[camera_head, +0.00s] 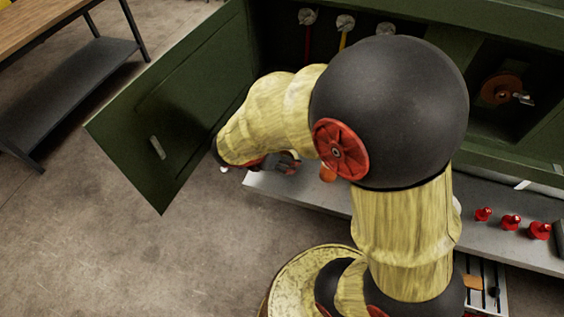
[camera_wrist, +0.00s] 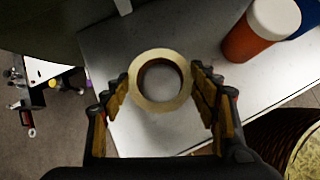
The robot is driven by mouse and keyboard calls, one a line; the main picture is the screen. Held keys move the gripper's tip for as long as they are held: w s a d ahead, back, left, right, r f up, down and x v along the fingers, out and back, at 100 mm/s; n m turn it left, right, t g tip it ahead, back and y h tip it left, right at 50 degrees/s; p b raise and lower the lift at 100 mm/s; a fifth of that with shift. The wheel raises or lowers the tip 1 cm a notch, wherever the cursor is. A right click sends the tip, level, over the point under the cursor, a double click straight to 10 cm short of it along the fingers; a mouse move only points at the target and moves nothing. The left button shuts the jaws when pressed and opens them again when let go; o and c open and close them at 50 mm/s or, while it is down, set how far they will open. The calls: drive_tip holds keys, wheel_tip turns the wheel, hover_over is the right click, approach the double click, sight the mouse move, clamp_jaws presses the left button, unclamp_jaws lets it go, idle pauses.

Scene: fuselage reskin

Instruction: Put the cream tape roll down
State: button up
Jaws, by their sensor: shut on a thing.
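The cream tape roll (camera_wrist: 160,105) is in the middle of the wrist view, a pale ring seen face-on with a dark inner edge. My gripper (camera_wrist: 160,77) is shut on it, with one finger at each side. The roll is over the pale grey ledge (camera_wrist: 115,60); I cannot tell whether it touches the surface. In the head view my arm covers most of this area, and the roll cannot be made out. The ledge (camera_head: 315,202) shows there below the green cabinet.
An orange container (camera_wrist: 248,42) with a white lid stands on the ledge to the roll's right, with a blue thing (camera_wrist: 307,15) behind it. An open green door (camera_head: 170,105) stands at the left. Several red items (camera_head: 511,222) sit farther right on the ledge.

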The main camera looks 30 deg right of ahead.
drive_tip(key=shift+f, duration=0.6)
drive_tip(key=shift+f, duration=0.1)
drive_tip(key=o, duration=1.2)
drive_tip(key=shift+c, duration=0.2)
drive_tip(key=p+v, duration=0.4)
drive_tip(key=v, duration=0.8)
drive_tip(key=s+a+r+m+t+y, duration=0.1)
drive_tip(key=s+r+m, duration=0.4)
drive_tip(key=m, duration=0.5)
drive_tip(key=s+a+r+m+t+y, duration=0.2)
drive_tip(key=s+r+m+y, duration=0.4)
drive_tip(key=r+m, duration=0.3)
drive_tip(key=shift+a+r+m+t, duration=0.3)
drive_tip(key=shift+a+m, duration=0.25)
drive_tip(key=shift+m, duration=0.45)
drive_tip(key=shift+f, duration=0.1)
